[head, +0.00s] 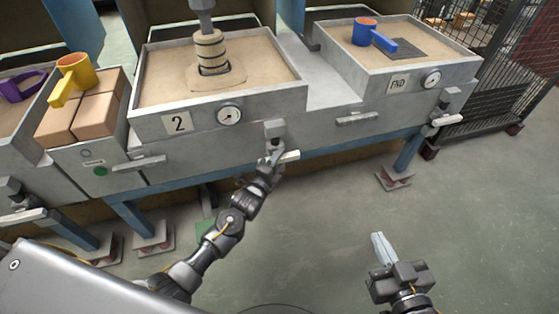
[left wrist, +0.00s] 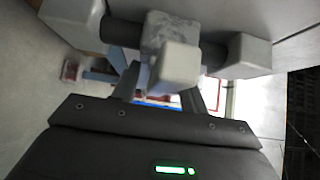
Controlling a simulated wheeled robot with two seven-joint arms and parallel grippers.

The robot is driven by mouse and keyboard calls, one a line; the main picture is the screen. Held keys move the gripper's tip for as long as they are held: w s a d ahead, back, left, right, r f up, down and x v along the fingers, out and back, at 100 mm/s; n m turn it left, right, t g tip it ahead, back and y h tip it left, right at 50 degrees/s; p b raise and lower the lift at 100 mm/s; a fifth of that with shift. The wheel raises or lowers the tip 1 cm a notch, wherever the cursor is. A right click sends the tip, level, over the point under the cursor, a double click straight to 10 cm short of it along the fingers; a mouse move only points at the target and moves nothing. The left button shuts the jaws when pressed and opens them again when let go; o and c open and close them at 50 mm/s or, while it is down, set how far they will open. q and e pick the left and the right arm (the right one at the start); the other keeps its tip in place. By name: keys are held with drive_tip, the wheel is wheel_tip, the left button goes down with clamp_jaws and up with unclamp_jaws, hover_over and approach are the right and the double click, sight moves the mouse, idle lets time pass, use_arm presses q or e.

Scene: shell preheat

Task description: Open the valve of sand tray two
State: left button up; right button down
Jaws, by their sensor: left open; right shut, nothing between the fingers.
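Sand tray two (head: 284,96) is a grey metal box of sand with a plate marked 2 (head: 177,123) and a round gauge (head: 229,115) on its front. Its valve (head: 274,130) sits low on the front, right of the gauge, with a pale lever (head: 289,157) sticking out to the right. My left gripper (head: 276,151) is at the lever. In the left wrist view the open fingers (left wrist: 168,92) are on either side of the pale valve part (left wrist: 177,67); I cannot tell whether they touch it. My right gripper (head: 380,246) is shut and empty above the floor.
A tray marked FND (head: 397,84) with a blue-orange cup (head: 366,32) stands right; its own pale lever (head: 447,119) is below. Bricks (head: 98,112) and a yellow cup (head: 75,74) stand left. A wire cage (head: 508,70) is far right. The floor in front is clear.

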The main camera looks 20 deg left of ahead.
use_arm(q)
drive_tip(key=shift+w, duration=0.2)
clamp_jaws()
idle(0.3)
